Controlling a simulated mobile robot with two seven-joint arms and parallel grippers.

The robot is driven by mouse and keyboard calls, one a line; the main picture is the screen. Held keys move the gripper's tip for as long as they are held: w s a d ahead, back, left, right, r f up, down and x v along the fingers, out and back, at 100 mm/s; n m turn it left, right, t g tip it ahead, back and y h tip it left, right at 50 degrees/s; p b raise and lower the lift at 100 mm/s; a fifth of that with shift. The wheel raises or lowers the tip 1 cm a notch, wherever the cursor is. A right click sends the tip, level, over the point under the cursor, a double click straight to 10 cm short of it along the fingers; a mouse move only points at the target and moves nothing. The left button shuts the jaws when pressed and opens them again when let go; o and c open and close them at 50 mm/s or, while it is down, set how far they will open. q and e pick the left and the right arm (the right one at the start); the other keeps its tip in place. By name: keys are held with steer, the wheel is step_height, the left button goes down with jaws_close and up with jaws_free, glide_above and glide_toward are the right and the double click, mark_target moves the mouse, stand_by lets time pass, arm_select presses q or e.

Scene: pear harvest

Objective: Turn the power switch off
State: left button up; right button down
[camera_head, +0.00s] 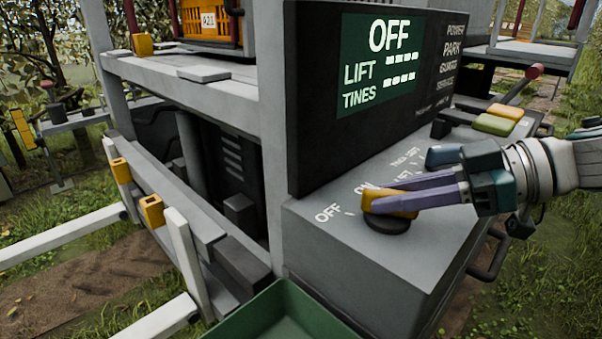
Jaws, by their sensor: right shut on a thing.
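The power switch (376,197) is an orange-yellow knob on a round black base, on the sloped grey top of the control console (330,240). White "OFF" and "ON" lettering is printed beside it. My right gripper (400,197) comes in from the right and its purple fingers are shut on the knob. The fingers partly cover the knob. The black display panel (345,140) behind it shows a green screen (378,65) reading "OFF", "LIFT" and "TINES" with dashes. My left gripper is not in view.
Green and yellow buttons (496,122) and a red-tipped lever (533,72) are at the console's far right. A green bin (285,315) stands at the bottom. An orange crate (210,22) marked A21 sits on the upper left shelf. White tines (60,238) stick out left over grass.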

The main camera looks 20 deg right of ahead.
steer(key=shift+g, duration=0.3)
steer(key=c, duration=0.7)
jaws_free()
steer(key=b+v, duration=0.1)
steer(key=v, duration=0.7)
steer(key=shift+s+d, duration=0.25)
steer(key=shift+d, duration=0.1)
steer(key=shift+s+d+r, duration=0.25)
steer(key=shift+d+r, duration=0.05)
steer(key=shift+d, duration=0.05)
